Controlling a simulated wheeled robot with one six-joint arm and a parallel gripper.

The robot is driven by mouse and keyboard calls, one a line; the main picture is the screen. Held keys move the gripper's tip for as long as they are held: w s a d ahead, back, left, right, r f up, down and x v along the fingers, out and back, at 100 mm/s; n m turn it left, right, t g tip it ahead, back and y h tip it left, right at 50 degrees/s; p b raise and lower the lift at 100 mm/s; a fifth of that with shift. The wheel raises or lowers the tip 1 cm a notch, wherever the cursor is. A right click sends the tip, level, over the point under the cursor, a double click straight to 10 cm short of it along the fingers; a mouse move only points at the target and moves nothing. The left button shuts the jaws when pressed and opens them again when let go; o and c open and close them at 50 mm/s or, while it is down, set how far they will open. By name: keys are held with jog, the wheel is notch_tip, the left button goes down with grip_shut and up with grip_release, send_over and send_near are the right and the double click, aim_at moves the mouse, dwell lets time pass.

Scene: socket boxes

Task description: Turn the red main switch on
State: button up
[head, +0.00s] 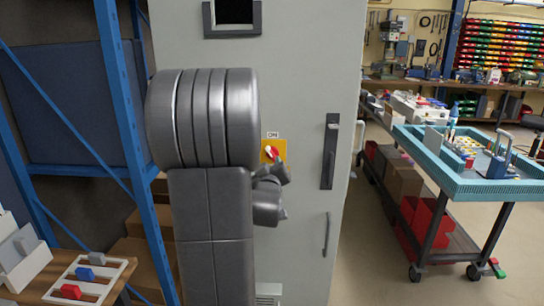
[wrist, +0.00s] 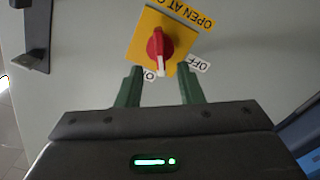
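The red main switch (wrist: 157,48) is a red knob with a white pointer on a yellow plate (wrist: 139,44). In the wrist view, the pointer lies between the ON label (wrist: 149,75) and the OFF label (wrist: 201,64), nearer ON. The switch also shows in the head view (head: 273,152), on the grey cabinet (head: 310,80) with ON above it. My gripper (wrist: 160,72) is open and empty, its two green fingers apart just below the knob. I see no contact with the knob. In the head view my arm hides much of the gripper and the plate's left side.
A black door handle (head: 330,150) is right of the switch. A blue rack (head: 128,130) stands left, with a bench tray (head: 115,270) of coloured blocks. A teal-topped cart (head: 470,183) stands at the right. Floor is clear between cabinet and cart.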

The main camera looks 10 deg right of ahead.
aim_at(272, 157)
jog(key=shift+p+x, duration=0.6)
jog(key=shift+x, duration=2.45)
jog(key=shift+f, duration=0.1)
grip_shut()
